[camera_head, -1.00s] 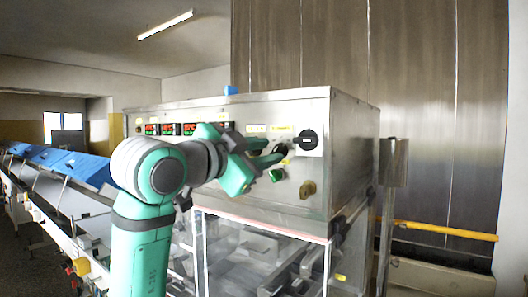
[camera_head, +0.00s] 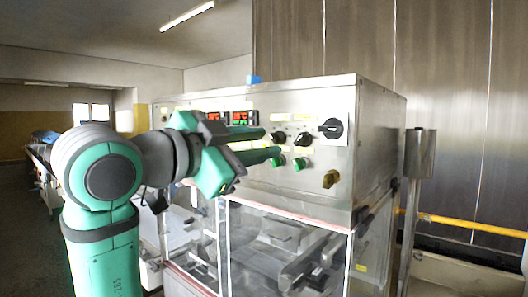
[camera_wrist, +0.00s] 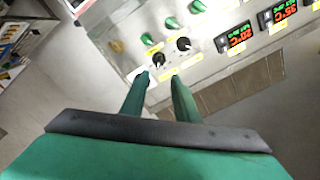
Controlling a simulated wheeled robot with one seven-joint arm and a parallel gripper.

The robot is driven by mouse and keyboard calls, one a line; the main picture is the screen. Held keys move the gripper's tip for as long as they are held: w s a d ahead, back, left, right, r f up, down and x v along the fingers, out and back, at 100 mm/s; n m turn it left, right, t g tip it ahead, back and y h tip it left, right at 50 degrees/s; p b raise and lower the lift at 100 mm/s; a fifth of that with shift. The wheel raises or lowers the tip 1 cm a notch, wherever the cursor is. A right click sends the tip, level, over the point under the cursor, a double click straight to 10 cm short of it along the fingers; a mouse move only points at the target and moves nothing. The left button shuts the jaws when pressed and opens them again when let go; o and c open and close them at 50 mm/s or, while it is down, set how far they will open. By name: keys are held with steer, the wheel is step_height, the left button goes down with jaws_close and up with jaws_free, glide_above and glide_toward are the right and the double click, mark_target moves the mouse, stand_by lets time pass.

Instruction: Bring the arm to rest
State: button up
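My green arm rises at the left of the head view and bends toward the steel machine's control panel (camera_head: 297,120). My gripper (camera_head: 272,143) is level, its two green fingers pointing right in front of the panel. In the wrist view the fingers (camera_wrist: 160,76) stand apart with an empty gap between them. Beyond their tips are two black knobs (camera_wrist: 158,60) and several green buttons (camera_wrist: 148,39). I cannot tell the exact distance from the tips to the panel, but I see no contact.
A large black rotary switch (camera_head: 332,128) and a brass-coloured knob (camera_head: 331,179) sit on the panel's right. Red and green displays (camera_head: 240,118) are behind the gripper. A clear-walled enclosure (camera_head: 290,245) is below. A steel post (camera_head: 413,190) and yellow rail (camera_head: 470,226) stand right.

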steer(key=w+a+f+n+t+y, duration=0.15)
steer(key=w+f+n, duration=0.35)
steer(key=f, duration=0.8)
steer(key=w+a+f+n+t+y, duration=0.15)
steer(key=w+f+n, duration=0.35)
steer(key=f, duration=0.8)
steer(key=s+d+f+n+y, duration=0.1)
steer(key=s+f+n+y, duration=0.15)
steer(key=f, duration=1.05)
steer(key=s+f+n+y, duration=0.1)
steer(key=f+n+y, duration=0.15)
steer(key=f, duration=1.05)
steer(key=s+d+f+n+g+y, duration=0.1)
steer(key=s+d+f+n+y, duration=0.2)
steer(key=s+f, duration=1.6)
steer(key=s+d+m+g, duration=0.1)
steer(key=s+d+m, duration=0.1)
steer(key=s, duration=2.4)
steer(key=shift+d+r+m, duration=0.15)
steer(key=shift+d+m, duration=0.25)
steer(key=shift+d, duration=0.05)
